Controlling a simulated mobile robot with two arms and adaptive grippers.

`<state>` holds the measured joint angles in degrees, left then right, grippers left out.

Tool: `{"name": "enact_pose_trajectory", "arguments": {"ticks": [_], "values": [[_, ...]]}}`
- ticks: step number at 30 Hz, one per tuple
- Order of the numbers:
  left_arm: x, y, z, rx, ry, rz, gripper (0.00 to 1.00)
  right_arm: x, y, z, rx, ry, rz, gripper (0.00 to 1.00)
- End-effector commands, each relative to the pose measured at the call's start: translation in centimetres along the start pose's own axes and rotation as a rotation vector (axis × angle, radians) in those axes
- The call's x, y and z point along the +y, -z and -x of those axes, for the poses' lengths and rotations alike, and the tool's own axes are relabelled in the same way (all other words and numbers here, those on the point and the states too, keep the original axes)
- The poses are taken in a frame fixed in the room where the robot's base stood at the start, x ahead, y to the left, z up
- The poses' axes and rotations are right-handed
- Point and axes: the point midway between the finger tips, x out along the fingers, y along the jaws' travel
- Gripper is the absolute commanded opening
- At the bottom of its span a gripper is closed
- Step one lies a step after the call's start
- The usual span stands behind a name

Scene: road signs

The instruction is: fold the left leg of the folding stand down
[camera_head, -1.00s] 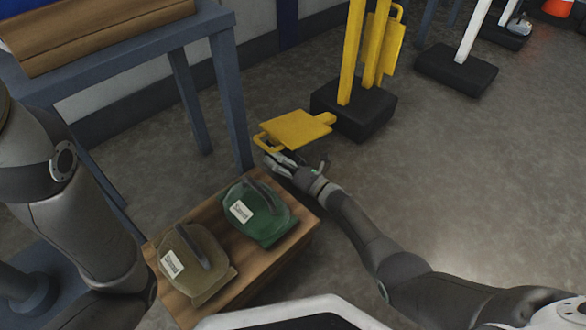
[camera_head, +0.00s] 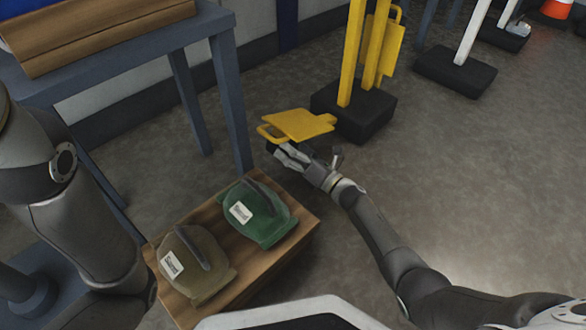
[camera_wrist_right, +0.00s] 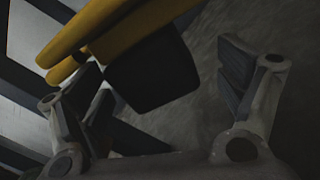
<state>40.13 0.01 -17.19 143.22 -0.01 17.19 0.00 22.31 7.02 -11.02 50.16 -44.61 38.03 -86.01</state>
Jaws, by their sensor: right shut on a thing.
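The yellow folding stand (camera_head: 352,55) stands upright on a black base (camera_head: 365,115). Its left leg (camera_head: 300,124) is a yellow plate that sticks out to the left, close to level, with a looped handle (camera_head: 266,133) at its outer end. The other leg (camera_head: 392,52) is upright against the post. My right gripper (camera_head: 282,153) is at the handle end, shut on the left leg. In the dark right wrist view the leg (camera_wrist_right: 110,35) crosses above the fingers, and the exact contact is unclear. My left gripper is out of view.
A low wooden box (camera_head: 305,224) holds a green bag (camera_head: 262,218) and a brown bag (camera_head: 192,262) near my right forearm. A blue-grey table (camera_head: 228,95) stands at the left. Another black base (camera_head: 455,70) is at the back right. Floor at the right is clear.

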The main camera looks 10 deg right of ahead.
Motion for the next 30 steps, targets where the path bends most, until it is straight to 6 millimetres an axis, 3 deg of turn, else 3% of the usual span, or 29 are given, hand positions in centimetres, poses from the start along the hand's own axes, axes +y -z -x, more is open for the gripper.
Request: {"name": "enact_pose_trajectory", "arguments": {"ticks": [1,30], "values": [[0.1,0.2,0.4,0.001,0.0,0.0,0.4,-0.6,1.1,0.4,0.0,0.013,-0.018,0.84],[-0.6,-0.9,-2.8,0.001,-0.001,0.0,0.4,0.7,0.4,6.9,0.004,0.001,-0.008,0.84]]}}
